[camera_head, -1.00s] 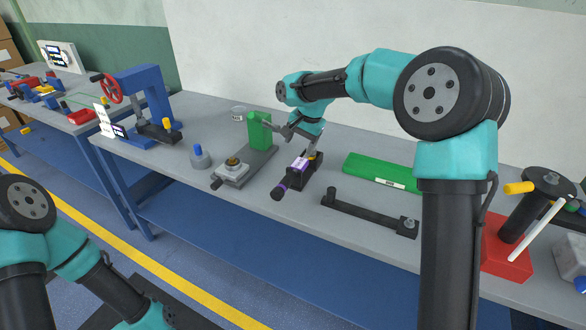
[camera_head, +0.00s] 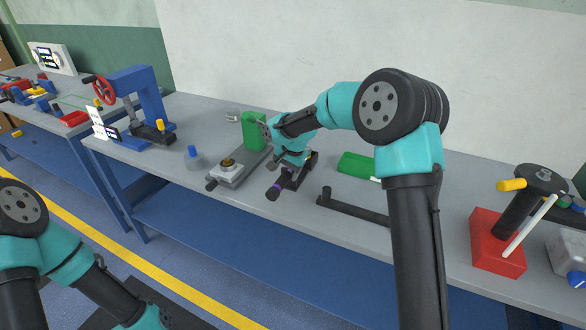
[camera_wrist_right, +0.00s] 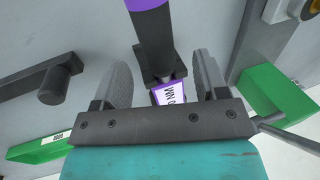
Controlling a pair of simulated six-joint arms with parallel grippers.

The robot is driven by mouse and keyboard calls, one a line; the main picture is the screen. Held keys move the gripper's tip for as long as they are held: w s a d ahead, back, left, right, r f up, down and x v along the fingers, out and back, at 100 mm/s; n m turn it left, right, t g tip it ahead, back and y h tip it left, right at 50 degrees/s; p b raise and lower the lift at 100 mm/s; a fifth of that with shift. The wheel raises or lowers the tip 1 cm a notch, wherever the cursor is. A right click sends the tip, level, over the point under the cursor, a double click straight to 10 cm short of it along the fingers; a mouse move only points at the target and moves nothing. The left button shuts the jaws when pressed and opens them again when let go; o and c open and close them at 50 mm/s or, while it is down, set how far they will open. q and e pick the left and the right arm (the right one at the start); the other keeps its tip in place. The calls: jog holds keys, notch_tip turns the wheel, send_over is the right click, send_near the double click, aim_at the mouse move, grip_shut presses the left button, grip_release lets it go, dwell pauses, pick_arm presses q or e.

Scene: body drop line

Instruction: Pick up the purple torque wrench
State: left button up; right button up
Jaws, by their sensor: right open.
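The torque wrench (camera_head: 274,191), dark with purple bands, lies on a dark holder (camera_head: 305,170) on the grey bench. My right arm partly covers it in the head view. In the right wrist view the wrench (camera_wrist_right: 155,32) runs from the top edge down between my fingers, with a purple-framed white label (camera_wrist_right: 168,95) near the palm. My right gripper (camera_wrist_right: 163,78) is open, one finger on each side of the wrench, with visible gaps; whether it is level with it I cannot tell. In the head view my wrist hides the fingers. My left gripper is out of view.
A grey fixture (camera_head: 228,171) and green block (camera_head: 253,130) stand left of the wrench. A black bar (camera_head: 352,208) and green box (camera_head: 356,164) lie right of it. Further right is a red-based stand (camera_head: 496,245). A blue press (camera_head: 145,95) stands at left.

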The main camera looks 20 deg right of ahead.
aim_at(285, 175)
jog(key=shift+f, duration=0.1)
jog(key=shift+d+x, duration=0.1)
jog(key=shift+x, duration=1.2)
jog(key=shift+d+x, duration=0.15)
jog(key=shift+x, duration=1.1)
jog(key=shift+w, duration=0.15)
jog(key=shift+c, duration=0.2)
grip_shut()
